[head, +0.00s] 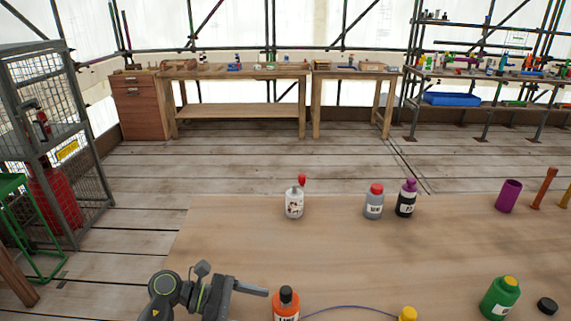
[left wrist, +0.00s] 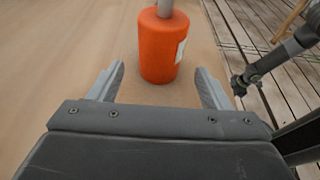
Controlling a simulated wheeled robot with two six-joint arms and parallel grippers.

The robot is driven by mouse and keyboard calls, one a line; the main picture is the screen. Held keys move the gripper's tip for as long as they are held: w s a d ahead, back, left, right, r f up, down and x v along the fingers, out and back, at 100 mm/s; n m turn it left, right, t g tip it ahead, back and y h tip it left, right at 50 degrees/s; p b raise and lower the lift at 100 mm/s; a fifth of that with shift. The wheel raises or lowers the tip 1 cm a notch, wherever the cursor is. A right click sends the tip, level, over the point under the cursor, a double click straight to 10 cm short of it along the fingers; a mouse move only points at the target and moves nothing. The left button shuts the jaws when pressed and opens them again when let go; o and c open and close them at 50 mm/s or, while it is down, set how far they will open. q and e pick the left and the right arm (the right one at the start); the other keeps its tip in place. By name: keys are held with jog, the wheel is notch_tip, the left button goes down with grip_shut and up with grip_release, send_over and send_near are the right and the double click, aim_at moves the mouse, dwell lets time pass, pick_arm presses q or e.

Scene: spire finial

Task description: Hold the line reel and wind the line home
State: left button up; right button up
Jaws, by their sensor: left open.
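An orange reel (head: 286,305) with a dark top and a white label stands upright near the table's front edge. A thin purple line (head: 345,307) runs right from it towards a yellow-topped item (head: 408,314), cut off by the bottom of the picture. My left gripper (head: 252,290) is just left of the reel. In the left wrist view the open fingers (left wrist: 159,70) point at the orange reel (left wrist: 158,50), which stands just beyond the fingertips with a grey post on top. Nothing is between the fingers. My right gripper is not in view.
On the table (head: 230,240) stand a white bottle with a red top (head: 294,202), a grey bottle (head: 374,204), a black bottle (head: 406,200), a purple cup (head: 508,196), a green bottle (head: 499,300) and a black cap (head: 547,305). The table's middle is clear.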

aim_at(281, 314)
pick_arm(q)
jog(key=b+x, duration=0.1)
jog(key=x, duration=0.3)
jog(key=shift+f+b, duration=0.15)
jog(key=shift+b, duration=0.25)
jog(key=shift+b+x, duration=0.5)
jog(key=shift+x, duration=0.4)
jog(key=c, duration=0.7)
